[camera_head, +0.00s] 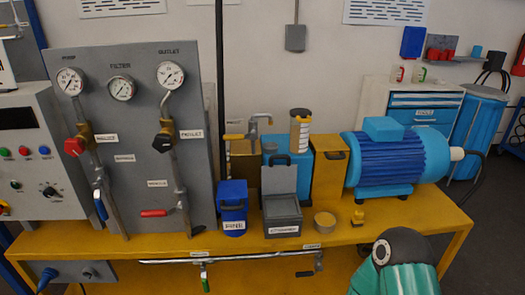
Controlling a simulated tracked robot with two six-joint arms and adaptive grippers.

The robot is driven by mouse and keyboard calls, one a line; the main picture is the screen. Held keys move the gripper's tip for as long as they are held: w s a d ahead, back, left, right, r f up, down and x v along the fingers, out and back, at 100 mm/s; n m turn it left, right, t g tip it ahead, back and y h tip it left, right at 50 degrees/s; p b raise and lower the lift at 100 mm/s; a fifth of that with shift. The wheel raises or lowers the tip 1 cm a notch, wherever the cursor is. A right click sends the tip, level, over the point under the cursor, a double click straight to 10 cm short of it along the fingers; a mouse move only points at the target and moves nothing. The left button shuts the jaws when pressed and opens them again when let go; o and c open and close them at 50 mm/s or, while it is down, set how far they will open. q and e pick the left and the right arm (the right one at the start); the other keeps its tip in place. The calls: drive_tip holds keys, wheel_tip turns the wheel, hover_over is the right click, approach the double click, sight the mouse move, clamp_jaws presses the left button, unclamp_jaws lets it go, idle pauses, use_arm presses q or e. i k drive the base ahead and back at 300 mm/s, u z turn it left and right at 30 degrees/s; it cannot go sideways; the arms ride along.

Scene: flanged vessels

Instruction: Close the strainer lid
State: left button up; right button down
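A dark grey box (283,222) with a label on its front stands on the yellow bench, near the middle of the view. Its lighter grey lid (280,180) stands up, open, at the back of the box, with a dark handle at its top. I take this box to be the strainer, but its label is too small to read surely. The box's inside is mostly dark. Neither gripper shows in the view. A teal and dark rounded part at the bottom right looks like a link of my own arm, with no fingers visible.
A blue lidded container (232,208) stands just left of the box. A tan block (329,170) and a blue motor (398,160) are to the right. A small round tan piece (325,222) lies in front. A gauge panel (135,130) rises at left. The yellow bench (400,222) is clear at front right.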

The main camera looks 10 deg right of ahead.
sight(276, 179)
drive_tip(key=u, duration=0.35)
drive_tip(key=i, duration=1.05)
drive_tip(key=z, duration=0.4)
